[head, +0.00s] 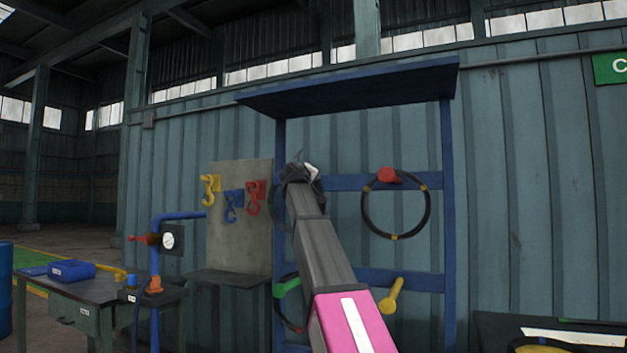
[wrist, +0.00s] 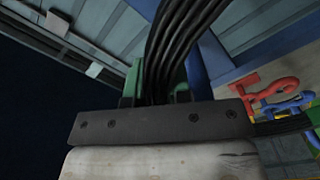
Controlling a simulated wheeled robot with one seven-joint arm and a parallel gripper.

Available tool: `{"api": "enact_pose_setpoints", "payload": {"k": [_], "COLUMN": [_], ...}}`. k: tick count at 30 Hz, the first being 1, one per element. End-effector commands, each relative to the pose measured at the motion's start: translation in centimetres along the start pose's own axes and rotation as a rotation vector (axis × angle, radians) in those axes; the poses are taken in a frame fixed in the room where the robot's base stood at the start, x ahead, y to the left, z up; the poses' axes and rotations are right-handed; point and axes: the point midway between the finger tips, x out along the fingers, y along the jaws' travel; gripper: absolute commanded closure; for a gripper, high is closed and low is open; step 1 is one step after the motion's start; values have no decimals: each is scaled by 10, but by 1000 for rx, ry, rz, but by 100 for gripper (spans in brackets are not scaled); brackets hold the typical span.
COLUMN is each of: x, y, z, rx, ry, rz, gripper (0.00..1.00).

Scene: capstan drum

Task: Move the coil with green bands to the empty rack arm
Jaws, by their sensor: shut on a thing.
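My gripper (head: 303,172) is at the upper left of the blue rack. In the wrist view it is shut on a bundle of black coil strands (wrist: 185,40). Green patches (wrist: 178,78) show beside the strands; I cannot tell whether all are bands. The held coil is mostly hidden in the head view, and I cannot tell whether it still touches a rack arm. The yellow rack arm (head: 391,297) at lower right is empty.
A coil with yellow bands (head: 430,212) hangs on the red rack arm (head: 388,175). Another coil (head: 280,315) hangs at the green rack arm (head: 286,287), partly behind my arm. Hooks (head: 232,204) hang on a board at left. A blue roof (head: 350,92) tops the rack.

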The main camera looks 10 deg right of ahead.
Motion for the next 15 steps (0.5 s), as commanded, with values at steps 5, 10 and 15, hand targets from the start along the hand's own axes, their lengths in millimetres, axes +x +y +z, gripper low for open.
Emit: {"api": "enact_pose_setpoints", "payload": {"k": [5, 10, 15], "x": [0, 0, 0], "y": [1, 0, -3], "z": [-1, 0, 2], "rx": [2, 2, 2], "ry": [2, 2, 2], "rz": [1, 1, 1], "gripper": [100, 100, 100]}}
